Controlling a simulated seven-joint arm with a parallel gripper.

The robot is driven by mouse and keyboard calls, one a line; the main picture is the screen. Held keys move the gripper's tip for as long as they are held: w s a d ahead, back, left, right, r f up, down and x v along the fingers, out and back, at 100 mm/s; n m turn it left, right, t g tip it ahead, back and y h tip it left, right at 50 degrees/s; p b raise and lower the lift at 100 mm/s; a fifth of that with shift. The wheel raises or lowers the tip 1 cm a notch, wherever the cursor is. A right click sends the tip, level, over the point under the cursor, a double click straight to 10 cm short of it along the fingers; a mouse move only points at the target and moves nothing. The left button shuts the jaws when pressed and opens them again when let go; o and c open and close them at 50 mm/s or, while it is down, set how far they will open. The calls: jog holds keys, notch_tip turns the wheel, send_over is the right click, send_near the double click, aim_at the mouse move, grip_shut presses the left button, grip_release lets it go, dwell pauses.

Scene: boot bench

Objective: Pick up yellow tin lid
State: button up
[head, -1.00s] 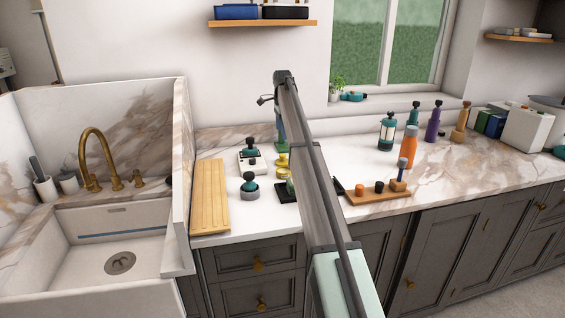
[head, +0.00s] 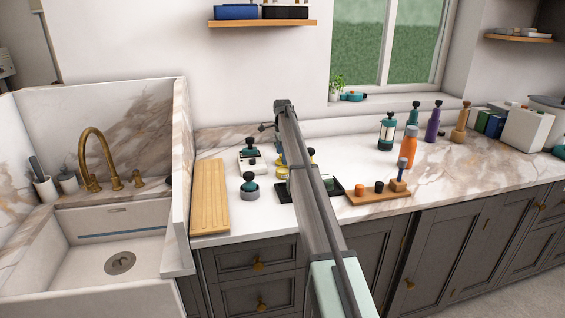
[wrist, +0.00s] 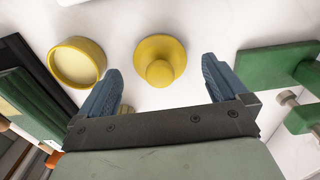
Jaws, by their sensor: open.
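The yellow tin lid (wrist: 159,60), a round disc with a knob on top, lies on the white counter at the upper middle of the wrist view. My gripper (wrist: 161,66) is open, with blue fingers to the left and right of the lid and clear gaps on both sides. A round yellow tin (wrist: 77,62) with a raised rim and paler inside stands left of the lid, beyond the left finger. In the head view, my arm hides most of the gripper. Yellow parts show on both sides of it; I cannot tell which is the lid.
A green block (wrist: 275,65) lies right of the right finger. A black tray (wrist: 35,75) is at the left in the wrist view. In the head view, a wooden board (head: 209,195), a grey-based teal knob (head: 249,187) and a wooden tray of pegs (head: 378,197) stand nearby.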

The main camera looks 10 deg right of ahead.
notch_tip(320, 180, down, 2)
jog(key=shift+f, duration=0.1)
jog(key=c, duration=1.1)
